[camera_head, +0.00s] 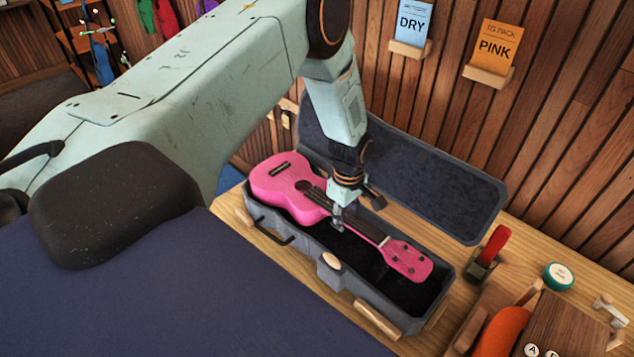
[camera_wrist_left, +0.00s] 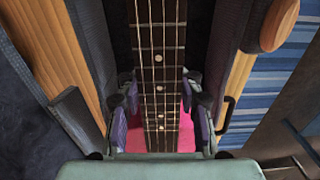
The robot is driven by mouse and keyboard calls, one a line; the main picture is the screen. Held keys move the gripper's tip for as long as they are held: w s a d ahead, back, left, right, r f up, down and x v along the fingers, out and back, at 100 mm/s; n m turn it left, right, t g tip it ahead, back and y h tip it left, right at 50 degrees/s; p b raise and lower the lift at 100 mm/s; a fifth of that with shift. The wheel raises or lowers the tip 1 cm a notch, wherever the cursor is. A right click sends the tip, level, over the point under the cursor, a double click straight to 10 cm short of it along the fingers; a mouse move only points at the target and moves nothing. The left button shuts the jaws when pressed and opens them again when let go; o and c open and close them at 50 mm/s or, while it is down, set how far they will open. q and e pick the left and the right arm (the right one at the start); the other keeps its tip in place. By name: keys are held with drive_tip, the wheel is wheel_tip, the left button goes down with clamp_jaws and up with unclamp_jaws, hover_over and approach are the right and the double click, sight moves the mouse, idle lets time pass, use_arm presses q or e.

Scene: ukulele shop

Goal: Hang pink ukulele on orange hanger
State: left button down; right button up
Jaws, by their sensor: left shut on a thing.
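The pink ukulele (camera_head: 292,184) lies face up in the open grey case (camera_head: 337,278), its body at the left end and its pink headstock (camera_head: 408,262) at the right end. My left gripper (camera_head: 340,218) reaches down from above at the neck, near where it meets the body. In the left wrist view, the two finger pads (camera_wrist_left: 158,125) stand on either side of the dark fretboard (camera_wrist_left: 158,60) and hold the neck. The arm and gripper hide part of the body and neck. The orange hanger cannot be made out in these views. My right gripper is not in view.
The case's lid (camera_head: 430,190) stands open behind it against the slatted wood wall. On the wooden bench (camera_head: 440,330) to the right are a red-handled tool (camera_head: 495,243), a green round tin (camera_head: 558,276) and an orange item (camera_head: 502,330).

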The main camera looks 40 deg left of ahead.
use_arm(q)
drive_tip(key=shift+r+p, duration=1.65)
drive_tip(key=shift+r, duration=0.25)
drive_tip(key=shift+r+p, duration=0.95)
drive_tip(key=shift+r, duration=1.55)
